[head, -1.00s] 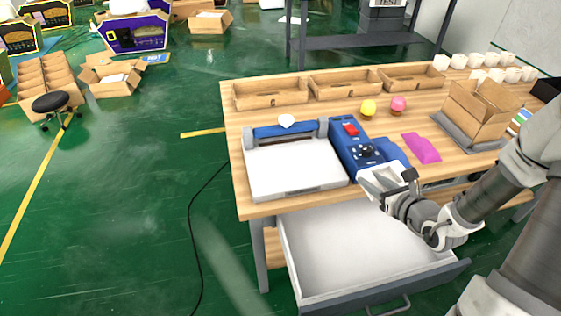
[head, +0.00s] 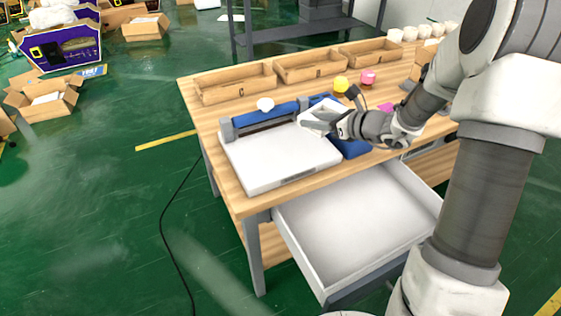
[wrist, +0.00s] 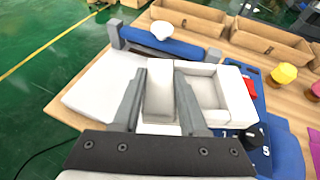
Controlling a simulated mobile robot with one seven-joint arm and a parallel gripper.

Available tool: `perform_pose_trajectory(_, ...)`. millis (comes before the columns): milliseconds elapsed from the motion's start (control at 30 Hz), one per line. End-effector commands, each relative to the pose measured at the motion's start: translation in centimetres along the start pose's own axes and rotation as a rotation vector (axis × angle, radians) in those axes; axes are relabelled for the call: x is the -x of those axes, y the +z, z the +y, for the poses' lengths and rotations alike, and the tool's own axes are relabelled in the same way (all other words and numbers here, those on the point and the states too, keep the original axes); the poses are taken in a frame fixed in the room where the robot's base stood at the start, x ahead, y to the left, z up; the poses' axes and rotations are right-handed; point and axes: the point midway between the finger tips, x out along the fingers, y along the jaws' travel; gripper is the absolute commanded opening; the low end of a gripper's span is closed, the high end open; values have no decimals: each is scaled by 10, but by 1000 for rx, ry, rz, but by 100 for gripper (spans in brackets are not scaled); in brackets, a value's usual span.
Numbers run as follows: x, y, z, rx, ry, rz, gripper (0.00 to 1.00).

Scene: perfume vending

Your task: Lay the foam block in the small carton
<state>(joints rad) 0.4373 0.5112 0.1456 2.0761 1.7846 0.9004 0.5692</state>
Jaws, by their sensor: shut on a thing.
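My gripper (wrist: 163,105) is shut on one wall of a white block with a square recess (wrist: 205,92), which looks like the foam block. One finger is outside the wall and the other reaches into the recess area. In the head view the white block (head: 322,113) is held above the blue machine, by the white platform's right side. A brown cardboard carton (head: 424,64), probably the small carton, stands at the table's right, mostly hidden by my arm. It is outside the wrist view.
A white platform with a blue bar (head: 280,160) fills the table's left. Three cardboard trays (head: 237,85) line the back edge. A yellow-topped item (head: 340,84) and a pink-topped item (head: 367,77) stand behind my gripper. An open white drawer (head: 350,225) juts out below.

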Motion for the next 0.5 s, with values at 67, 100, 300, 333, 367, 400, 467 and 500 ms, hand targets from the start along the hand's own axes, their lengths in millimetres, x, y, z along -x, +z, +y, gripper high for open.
perform_pose_trajectory(67, -10, 0, -9, 17, 24, -2, 0)
perform_pose_trajectory(100, -12, 4, -12, 20, 33, -2, 0)
perform_pose_trajectory(300, -16, 17, -19, 22, 57, -2, 0)
perform_pose_trajectory(333, -18, 17, -18, 22, 58, -1, 0)
perform_pose_trajectory(367, -20, 16, -15, 21, 60, -1, 0)
perform_pose_trajectory(400, -24, 14, -10, 20, 61, -1, 0)
perform_pose_trajectory(467, -31, 9, 0, 18, 63, 0, 0)
perform_pose_trajectory(500, -37, 5, 8, 18, 64, 0, 0)
